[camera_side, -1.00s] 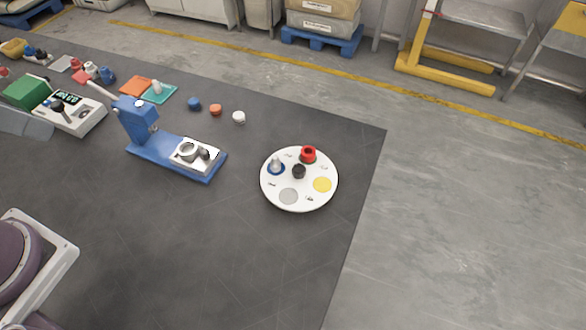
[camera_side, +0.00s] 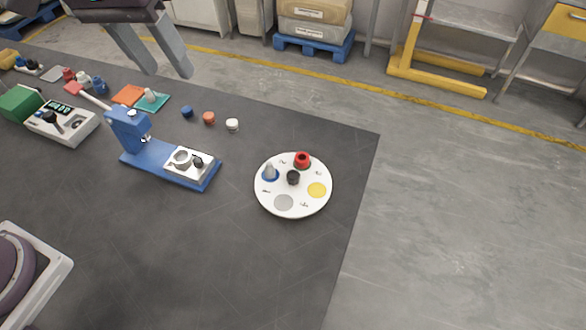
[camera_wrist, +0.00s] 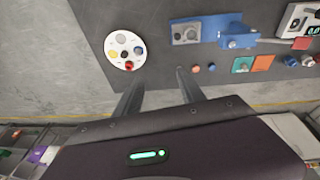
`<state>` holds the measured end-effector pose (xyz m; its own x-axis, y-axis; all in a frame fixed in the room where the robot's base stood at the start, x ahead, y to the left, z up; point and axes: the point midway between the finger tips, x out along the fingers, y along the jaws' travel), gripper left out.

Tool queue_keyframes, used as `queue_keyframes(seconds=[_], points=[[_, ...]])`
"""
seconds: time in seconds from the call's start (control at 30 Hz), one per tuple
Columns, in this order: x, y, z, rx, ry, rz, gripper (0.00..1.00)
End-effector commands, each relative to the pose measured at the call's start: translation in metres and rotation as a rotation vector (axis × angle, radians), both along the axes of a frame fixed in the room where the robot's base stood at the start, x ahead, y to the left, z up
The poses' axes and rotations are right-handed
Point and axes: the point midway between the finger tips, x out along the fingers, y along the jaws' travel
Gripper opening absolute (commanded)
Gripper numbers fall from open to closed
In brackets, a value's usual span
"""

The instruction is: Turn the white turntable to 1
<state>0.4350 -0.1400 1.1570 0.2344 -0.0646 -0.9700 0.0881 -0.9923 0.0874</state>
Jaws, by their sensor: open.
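The white turntable (camera_side: 293,212) lies on the dark mat at the right in the side view. It carries a red cup-like piece (camera_side: 302,160), a grey cone on a blue spot (camera_side: 270,172), a yellow disc (camera_side: 317,190), a grey disc (camera_side: 284,203) and a black central knob (camera_side: 293,178). Small dark marks sit between the spots, too small to read. In the wrist view the turntable (camera_wrist: 113,37) is at the upper left, with the red piece nearest me. My gripper (camera_side: 170,76) is open and empty, high at the top left, well away from the turntable. Its two fingers also show in the wrist view (camera_wrist: 155,80).
A blue press-like stand (camera_side: 148,165) with a white plate stands left of the turntable. Blue, orange and white caps (camera_side: 232,125) lie behind it. A scale (camera_side: 62,125), orange and teal pads (camera_side: 152,103) are further left. The mat around the turntable is clear.

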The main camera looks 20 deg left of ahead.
Motion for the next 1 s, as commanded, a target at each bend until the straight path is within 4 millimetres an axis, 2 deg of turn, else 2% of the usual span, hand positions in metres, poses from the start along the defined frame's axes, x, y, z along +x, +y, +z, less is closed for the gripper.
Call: queue_keyframes(seconds=[0.03, 0.13, 0.2, 0.3, 0.33, 0.47, 0.73, 0.87, 1.0], points=[[0.025, -0.027, -0.025, 0.004, 0.052, 0.004, 0.47], [0.061, -0.079, -0.081, 0.013, 0.131, 0.034, 0.47], [0.073, -0.111, -0.122, 0.025, 0.174, 0.054, 0.47], [0.079, -0.142, -0.170, 0.042, 0.216, 0.077, 0.47], [0.080, -0.148, -0.180, 0.046, 0.224, 0.084, 0.47], [0.079, -0.160, -0.206, 0.054, 0.241, 0.096, 0.47], [0.079, -0.160, -0.255, 0.055, 0.242, 0.098, 0.47], [0.080, -0.159, -0.270, 0.054, 0.241, 0.099, 0.47], [0.080, -0.159, -0.273, 0.053, 0.239, 0.098, 0.47]])
